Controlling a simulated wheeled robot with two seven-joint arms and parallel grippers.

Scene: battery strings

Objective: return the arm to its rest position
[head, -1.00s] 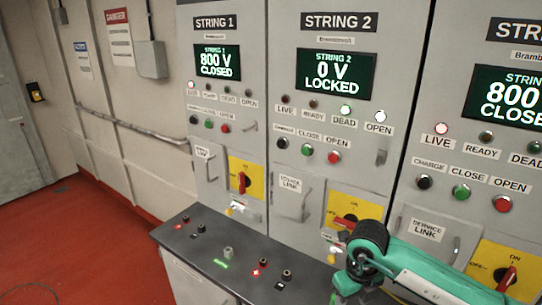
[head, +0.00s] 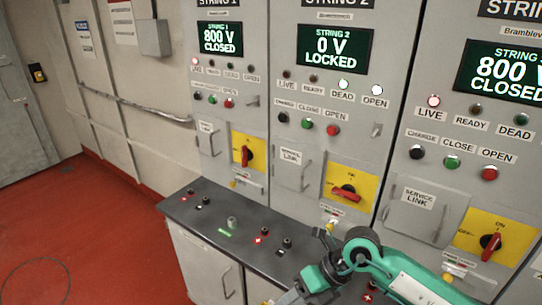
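My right arm (head: 398,268) comes in from the lower right, green with dark joints, and bends in front of the console below the STRING 2 cabinet. A small dark part (head: 324,238) shows beside its bend; I cannot tell whether it belongs to the gripper. I cannot make out the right gripper's fingers or anything held. My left arm and gripper are not in view.
The console (head: 205,215) with several knobs juts out below the cabinets, close to my arm. The STRING 2 screen (head: 336,48) reads 0 V LOCKED. Its red rotary handle (head: 346,193) sits on a yellow plate. Red floor (head: 90,225) is clear at left.

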